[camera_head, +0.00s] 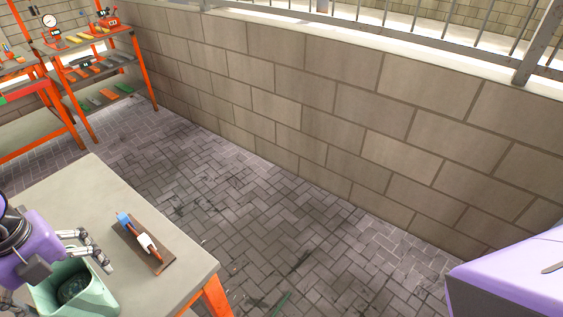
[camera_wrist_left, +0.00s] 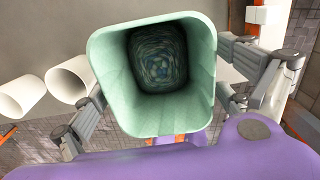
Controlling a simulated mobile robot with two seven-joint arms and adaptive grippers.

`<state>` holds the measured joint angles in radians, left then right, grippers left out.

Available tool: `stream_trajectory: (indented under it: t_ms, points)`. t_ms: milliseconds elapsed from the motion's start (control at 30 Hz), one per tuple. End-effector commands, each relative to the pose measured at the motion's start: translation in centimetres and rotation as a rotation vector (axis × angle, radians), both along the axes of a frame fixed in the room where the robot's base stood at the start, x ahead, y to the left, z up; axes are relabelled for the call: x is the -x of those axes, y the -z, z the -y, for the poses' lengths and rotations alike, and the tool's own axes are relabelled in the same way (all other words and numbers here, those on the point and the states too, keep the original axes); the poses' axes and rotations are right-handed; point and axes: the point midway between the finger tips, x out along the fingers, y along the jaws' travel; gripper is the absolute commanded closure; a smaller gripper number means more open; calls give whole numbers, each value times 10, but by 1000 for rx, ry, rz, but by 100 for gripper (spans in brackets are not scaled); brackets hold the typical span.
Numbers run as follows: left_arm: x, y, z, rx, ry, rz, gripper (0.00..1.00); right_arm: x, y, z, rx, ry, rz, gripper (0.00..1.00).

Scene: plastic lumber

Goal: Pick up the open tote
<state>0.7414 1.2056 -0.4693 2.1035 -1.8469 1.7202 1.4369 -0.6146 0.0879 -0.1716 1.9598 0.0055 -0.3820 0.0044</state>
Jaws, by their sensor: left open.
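The open tote (camera_head: 80,296) is a pale green container with a wide mouth and a dark inside, on or just over the near left part of the table; its base is hidden. In the left wrist view the tote (camera_wrist_left: 125,108) shows its open mouth and dark patterned bottom. My left gripper (camera_head: 96,250) is open beside the tote's rim. In the left wrist view its fingers (camera_wrist_left: 168,80) stand on either side of the tote, and I cannot tell whether they touch it. My right gripper is not in view.
The grey-topped table (camera_head: 95,186) has orange legs. A brown board (camera_head: 158,249) with blue, white and red items lies right of the gripper. White cylinders (camera_wrist_left: 66,82) show left of the tote. An orange shelf (camera_head: 100,68) stands far left. Paved floor (camera_head: 260,215) is open before the block wall.

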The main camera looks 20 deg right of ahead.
Motion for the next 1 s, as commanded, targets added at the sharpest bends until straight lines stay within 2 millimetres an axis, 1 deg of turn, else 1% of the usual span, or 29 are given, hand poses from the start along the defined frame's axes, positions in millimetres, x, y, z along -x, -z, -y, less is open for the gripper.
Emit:
stream_trajectory:
  t_ms: [33, 100, 233, 1000]
  points:
    - [0, 6, -2, 0, -2, 0, 5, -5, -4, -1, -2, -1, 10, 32]
    - [0, 17, -2, 1, -1, 1, 5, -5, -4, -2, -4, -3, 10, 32]
    - [0, 27, -2, 0, 1, 2, 5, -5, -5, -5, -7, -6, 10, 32]
    - [0, 33, -1, 0, 1, 2, 5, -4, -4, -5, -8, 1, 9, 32]
